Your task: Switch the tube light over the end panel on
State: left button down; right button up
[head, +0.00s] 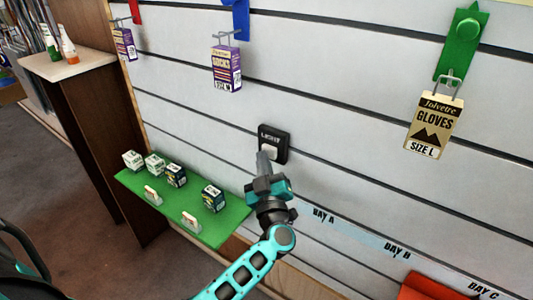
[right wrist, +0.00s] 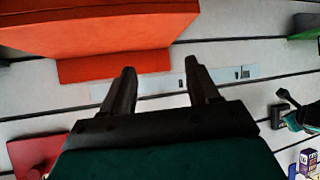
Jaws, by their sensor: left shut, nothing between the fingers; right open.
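A black switch plate (head: 281,137) lettered "LIGHT" is fixed to the white slatted panel in the head view, with a pale rocker (head: 269,150) on it. My left gripper (head: 264,158) is shut and empty. Its fingertips are at the rocker and partly cover it; I cannot tell whether they touch. The plate also shows small at the right of the right wrist view (right wrist: 278,116), with my left gripper beside it. My right gripper (right wrist: 160,85) is open and empty in the right wrist view. The tube light is not recognisable in either view.
A green shelf (head: 170,208) with several small boxes is below left of the switch. Packs of socks (head: 226,69) and gloves (head: 433,125) hang on hooks. A red-orange shelf (head: 425,288) is at lower right. A large orange thing (right wrist: 90,30) is close to my right gripper.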

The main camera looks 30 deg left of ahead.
pick_arm(q)
jog(key=shift+s+p, duration=0.3)
jog(key=shift+s, duration=0.2)
jog(key=s+p, duration=0.3)
jog(key=s, duration=0.3)
jog(key=shift+a+p, duration=0.25)
jog(key=shift+p, duration=0.05)
